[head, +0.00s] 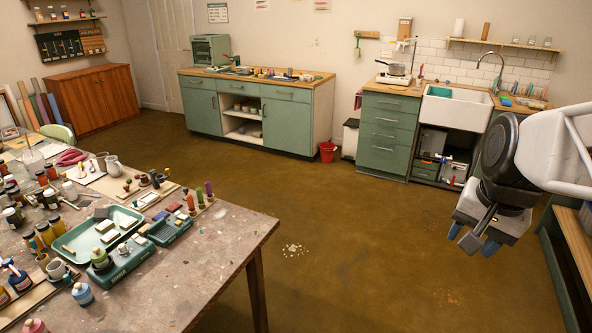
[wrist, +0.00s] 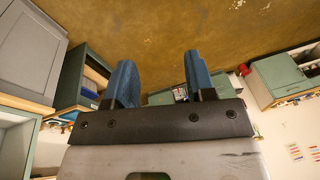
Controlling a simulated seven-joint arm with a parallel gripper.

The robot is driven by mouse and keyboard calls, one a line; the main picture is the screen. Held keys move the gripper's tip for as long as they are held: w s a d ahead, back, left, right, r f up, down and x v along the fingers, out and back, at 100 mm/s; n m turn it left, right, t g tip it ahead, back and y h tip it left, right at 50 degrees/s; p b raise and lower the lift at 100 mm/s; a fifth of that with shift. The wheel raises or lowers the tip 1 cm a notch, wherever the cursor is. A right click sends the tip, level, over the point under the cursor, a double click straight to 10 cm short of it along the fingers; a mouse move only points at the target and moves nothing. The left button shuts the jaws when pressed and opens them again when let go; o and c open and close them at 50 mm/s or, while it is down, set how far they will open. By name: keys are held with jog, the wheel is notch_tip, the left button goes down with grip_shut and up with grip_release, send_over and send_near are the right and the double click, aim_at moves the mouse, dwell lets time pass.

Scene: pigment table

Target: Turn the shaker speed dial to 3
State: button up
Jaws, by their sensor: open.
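A teal device (head: 125,263) with a small bottle on its left end sits near the front of the cluttered table at the left in the head view. It may be the shaker; its dial and setting are too small to make out. My gripper (head: 472,241) hangs over the floor at the right in the head view, far from the table. Its two blue fingers are apart and empty, as the wrist view (wrist: 160,75) also shows. Neither the shaker nor its dial is recognisable in the wrist view.
The table (head: 225,235) holds a green tray (head: 73,235), bottles, jars and tools close around the devices. Its right corner is mostly bare. Open floor (head: 340,235) lies between table and gripper. Green cabinets (head: 288,122) and a sink (head: 455,112) line the far wall.

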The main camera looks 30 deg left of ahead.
jog(key=w+a+f+m+g+y, duration=0.1)
jog(key=w+a, duration=0.4)
jog(key=a, duration=0.7)
jog(key=w+a+f+m, duration=0.1)
jog(key=w+a, duration=0.4)
jog(key=a, duration=0.7)
jog(key=w+a+f+m+g+y, duration=0.1)
jog(key=w+a, duration=0.4)
jog(key=a, duration=0.6)
jog(key=s+a+f+m+g, duration=0.1)
jog(key=a+f, duration=0.2)
jog(key=a, duration=0.8)
jog(key=s+a+f, duration=0.2)
jog(key=a+f, duration=0.2)
jog(key=a, duration=0.8)
jog(key=m+g, duration=0.2)
jog(key=m, duration=0.1)
send_near(121, 246)
jog(key=f, duration=0.1)
jog(key=shift+a+f, duration=0.2)
jog(key=shift+a, duration=0.05)
jog(key=shift+f, duration=0.1)
jog(key=shift+x, duration=3.8)
